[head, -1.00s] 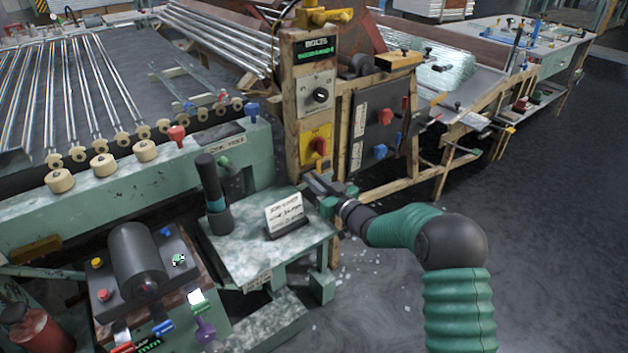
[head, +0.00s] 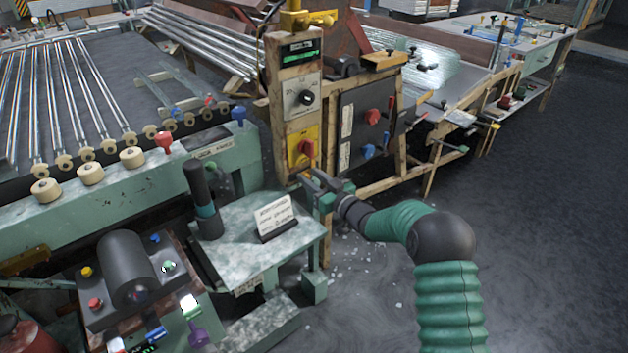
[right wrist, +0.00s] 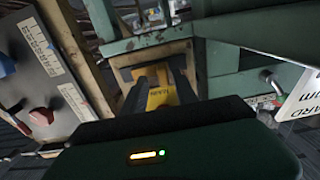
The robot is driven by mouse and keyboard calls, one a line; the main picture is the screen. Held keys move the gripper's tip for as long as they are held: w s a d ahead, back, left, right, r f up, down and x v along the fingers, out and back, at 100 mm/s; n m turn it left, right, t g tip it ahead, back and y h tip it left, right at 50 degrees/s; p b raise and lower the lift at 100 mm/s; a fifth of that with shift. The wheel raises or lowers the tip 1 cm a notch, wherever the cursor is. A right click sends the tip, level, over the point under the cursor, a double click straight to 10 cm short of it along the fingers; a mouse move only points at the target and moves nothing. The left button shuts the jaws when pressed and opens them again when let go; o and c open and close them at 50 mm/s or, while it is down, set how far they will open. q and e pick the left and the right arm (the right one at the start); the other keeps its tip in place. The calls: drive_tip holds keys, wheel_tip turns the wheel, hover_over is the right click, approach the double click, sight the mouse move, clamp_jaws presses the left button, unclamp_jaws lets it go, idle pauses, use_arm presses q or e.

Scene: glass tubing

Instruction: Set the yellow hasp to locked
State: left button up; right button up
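A yellow plate (head: 297,158) with a red-orange handle (head: 306,148) is fixed low on the wooden post; I take it for the yellow hasp. Its locked or unlocked setting cannot be read. My right gripper (head: 310,181) is just below and in front of this plate, pointing toward the post. In the right wrist view its two dark fingers (right wrist: 160,82) are apart, with a yellow surface (right wrist: 160,97) showing beyond and between them. I cannot tell whether they touch it; nothing is clearly held. My left gripper is not in view.
Above the plate are a black dial (head: 306,98) and a green display (head: 300,50). A dark panel (head: 350,98) with red and blue knobs stands to the right. A green bench (head: 235,225) with a white card (head: 275,215) lies in front at left. Open floor is at right.

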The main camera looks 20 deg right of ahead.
drive_tip(key=p+v, duration=0.4)
drive_tip(key=v, duration=1.3)
drive_tip(key=shift+w, duration=0.1)
drive_tip(key=s+a+f+m+g+h, duration=0.1)
drive_tip(key=s+a+f+g+h, duration=0.15)
drive_tip(key=s+g, duration=0.4)
drive_tip(key=s+a+f+m+g+h, duration=0.2)
drive_tip(key=s+a+g, duration=0.15)
drive_tip(key=s, duration=0.55)
drive_tip(key=s+a+f+m+g+h, duration=0.15)
drive_tip(key=s+a+g, duration=0.25)
drive_tip(key=s, duration=0.4)
drive_tip(key=w+p+v, duration=0.2)
drive_tip(key=p+v, duration=1)
drive_tip(key=w+r+p+v, duration=0.1)
drive_tip(key=w+p+v, duration=0.1)
drive_tip(key=p+v, duration=1)
drive_tip(key=shift+a+p, duration=0.5)
drive_tip(key=shift+p, duration=0.2)
